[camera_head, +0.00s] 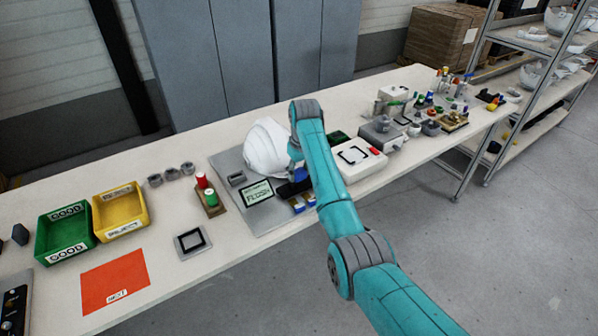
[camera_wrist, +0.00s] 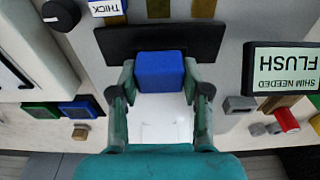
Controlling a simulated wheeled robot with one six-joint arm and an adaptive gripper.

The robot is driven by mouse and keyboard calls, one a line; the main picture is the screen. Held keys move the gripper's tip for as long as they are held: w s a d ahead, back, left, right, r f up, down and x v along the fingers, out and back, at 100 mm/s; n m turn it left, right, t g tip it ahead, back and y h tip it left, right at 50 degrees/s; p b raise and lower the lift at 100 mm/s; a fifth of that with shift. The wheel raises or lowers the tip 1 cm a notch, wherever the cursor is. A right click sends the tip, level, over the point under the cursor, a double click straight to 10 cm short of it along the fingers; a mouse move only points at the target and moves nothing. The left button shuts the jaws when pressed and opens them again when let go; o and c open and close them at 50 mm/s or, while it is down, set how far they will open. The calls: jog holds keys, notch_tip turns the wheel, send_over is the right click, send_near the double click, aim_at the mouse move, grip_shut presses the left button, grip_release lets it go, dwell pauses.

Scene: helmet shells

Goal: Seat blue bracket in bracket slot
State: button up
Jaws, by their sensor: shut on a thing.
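In the wrist view the blue bracket (camera_wrist: 160,72) sits between the two fingers of my gripper (camera_wrist: 159,66), which are shut on its sides. The bracket lies against or over a long black bar (camera_wrist: 215,42); I cannot tell whether they touch. A white surface (camera_wrist: 165,120), likely the helmet shell, shows between the fingers. In the head view the white helmet shell (camera_head: 265,150) stands on a grey plate, and my arm hides most of the gripper. No bracket slot can be made out clearly.
The display (camera_head: 257,192) reading "SHIM NEEDED FLUSH" stands beside the shell and shows at right in the wrist view (camera_wrist: 285,70). A white device (camera_head: 352,158) is on the other side. Green (camera_head: 62,235) and yellow (camera_head: 118,212) bins are at left.

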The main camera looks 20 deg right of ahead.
jog(key=o, duration=1)
jog(key=shift+f, duration=0.1)
jog(key=shift+o, duration=0.2)
notch_tip(320, 180, up, 12)
jog(key=s, duration=0.1)
jog(key=shift+s+d, duration=0.2)
jog(key=shift+s, duration=0.05)
